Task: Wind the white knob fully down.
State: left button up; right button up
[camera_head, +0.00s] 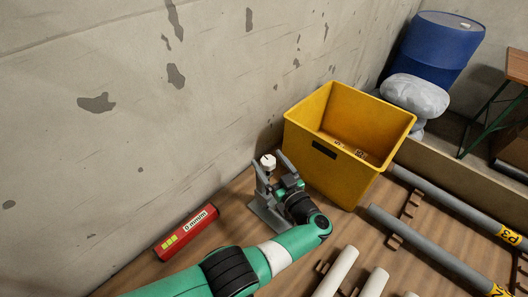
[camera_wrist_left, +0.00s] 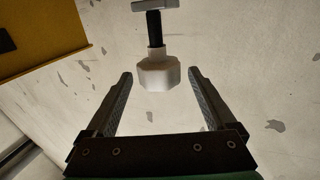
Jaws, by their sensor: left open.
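The white knob (camera_head: 268,161) stands at the top of a small grey metal stand (camera_head: 268,216) by the wall. In the left wrist view the white knob (camera_wrist_left: 158,76) is faceted and sits on a black shaft, with a grey bar (camera_wrist_left: 155,5) at the shaft's other end. My left gripper (camera_head: 271,166) is open, with its fingers around the knob. In the wrist view its fingertips (camera_wrist_left: 160,78) lie on either side of the knob, with a visible gap on each side. My right gripper is not in view.
A yellow bin (camera_head: 350,180) stands close to the right of the stand. A red box (camera_head: 187,233) lies to the left against the wall. Grey pipes (camera_head: 425,245) and white pipes (camera_head: 337,273) lie at right and front. A blue barrel (camera_head: 437,45) is at the back.

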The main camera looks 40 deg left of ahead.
pick_arm(q)
jog(key=v, duration=0.7)
jog(key=shift+d, duration=0.25)
